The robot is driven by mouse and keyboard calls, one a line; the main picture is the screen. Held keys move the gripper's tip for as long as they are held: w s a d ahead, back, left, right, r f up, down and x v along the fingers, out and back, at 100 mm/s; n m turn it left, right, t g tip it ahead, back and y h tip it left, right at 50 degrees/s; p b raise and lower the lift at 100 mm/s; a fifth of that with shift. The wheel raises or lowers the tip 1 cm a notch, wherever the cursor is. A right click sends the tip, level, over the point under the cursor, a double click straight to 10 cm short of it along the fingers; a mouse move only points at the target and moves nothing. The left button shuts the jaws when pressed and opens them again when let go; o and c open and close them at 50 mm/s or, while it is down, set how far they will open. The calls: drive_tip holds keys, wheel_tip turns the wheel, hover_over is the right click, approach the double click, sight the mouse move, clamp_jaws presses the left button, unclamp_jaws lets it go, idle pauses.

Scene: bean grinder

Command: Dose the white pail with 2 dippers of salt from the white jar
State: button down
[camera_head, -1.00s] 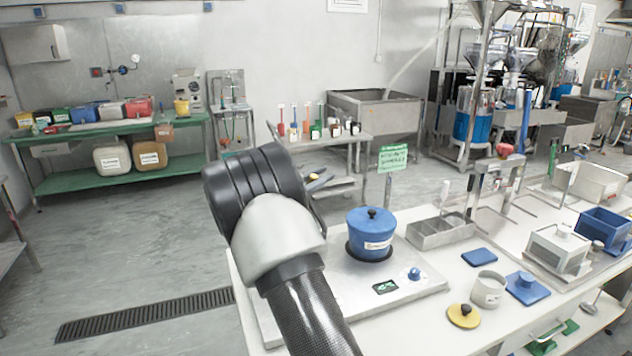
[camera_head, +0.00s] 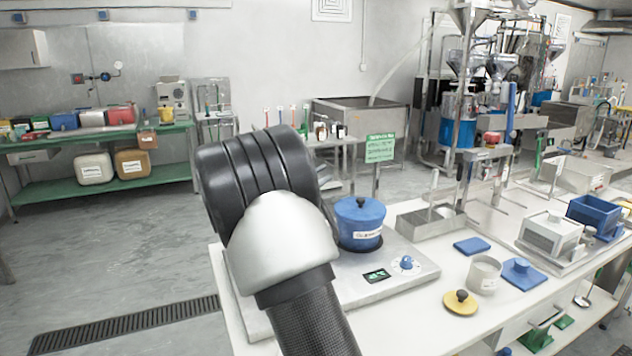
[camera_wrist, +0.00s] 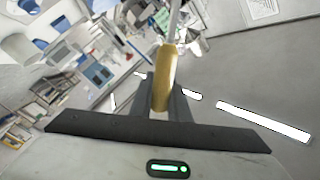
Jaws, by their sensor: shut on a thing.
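My gripper (camera_wrist: 165,92) shows in the wrist view, shut on a yellow handle (camera_wrist: 164,72) with a thin grey shaft running up from it. The far end of this tool is not clear. In the head view my arm hides the gripper. A small open off-white jar (camera_head: 484,276) with a label stands upright on the white table. Its contents are not clear. A yellow lid with a dark knob (camera_head: 460,303) lies in front of it. I cannot pick out the white pail with certainty.
A lidded blue pot (camera_head: 361,225) stands on a steel scale (camera_head: 400,284) behind my arm. A steel tray (camera_head: 428,222), a blue pad (camera_head: 471,246), a blue lid-like piece (camera_head: 521,274) and a white lidded box (camera_head: 550,241) crowd the table.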

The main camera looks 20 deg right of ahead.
drive_tip(key=s+d+f+m+b, duration=0.1)
drive_tip(key=s+f+m+b, duration=0.3)
drive_tip(key=f+b, duration=0.4)
drive_tip(key=shift+s+d+m+b, duration=0.15)
drive_tip(key=shift+d+m+b, duration=0.25)
drive_tip(key=shift+m+b, duration=0.7)
drive_tip(key=shift+n, duration=0.3)
